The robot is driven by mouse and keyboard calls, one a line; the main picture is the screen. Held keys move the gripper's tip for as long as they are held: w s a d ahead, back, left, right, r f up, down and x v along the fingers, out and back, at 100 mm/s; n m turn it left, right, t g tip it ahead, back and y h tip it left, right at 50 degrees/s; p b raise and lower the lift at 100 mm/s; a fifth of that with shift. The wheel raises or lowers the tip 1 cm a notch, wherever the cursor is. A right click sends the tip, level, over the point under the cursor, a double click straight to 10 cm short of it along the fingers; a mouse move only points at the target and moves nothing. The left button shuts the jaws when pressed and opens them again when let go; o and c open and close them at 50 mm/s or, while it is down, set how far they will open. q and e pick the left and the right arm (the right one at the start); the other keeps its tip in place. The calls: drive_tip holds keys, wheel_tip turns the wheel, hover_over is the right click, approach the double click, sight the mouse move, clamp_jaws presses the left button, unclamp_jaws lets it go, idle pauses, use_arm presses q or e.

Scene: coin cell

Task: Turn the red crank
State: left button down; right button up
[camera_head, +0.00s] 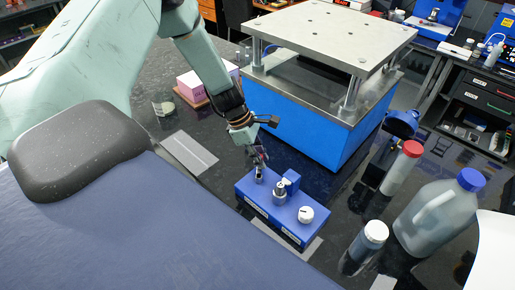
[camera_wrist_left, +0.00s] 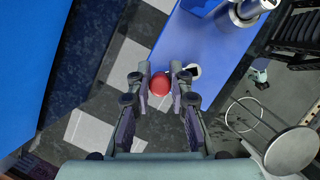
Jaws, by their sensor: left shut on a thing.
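The red crank knob (camera_wrist_left: 160,84) shows in the left wrist view as a round red ball between my fingertips, at the edge of a blue device (camera_wrist_left: 206,48). My left gripper (camera_wrist_left: 160,85) is shut on this red knob. In the head view the blue device (camera_head: 264,210) lies on the dark bench, and my left gripper (camera_head: 259,172) reaches down to its far left end. The red crank is hidden there by the gripper. My right gripper is not in view.
A blue press with a metal top plate (camera_head: 330,38) stands close behind the device. A white dial (camera_head: 306,214) and a metal cylinder (camera_head: 280,192) sit on the device. Bottles, including a large jug (camera_head: 436,222), stand to the right. A grey plate (camera_head: 188,153) lies to the left.

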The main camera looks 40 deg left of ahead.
use_arm(q)
drive_tip(key=shift+w+d+r+m, duration=0.1)
drive_tip(key=shift+w+m, duration=0.2)
drive_tip(key=shift+m, duration=0.3)
drive_tip(key=c, duration=1.2)
unclamp_jaws()
drive_tip(key=shift+s+d, duration=0.1)
drive_tip(key=v, duration=1.1)
drive_tip(key=shift+a+r, duration=0.35)
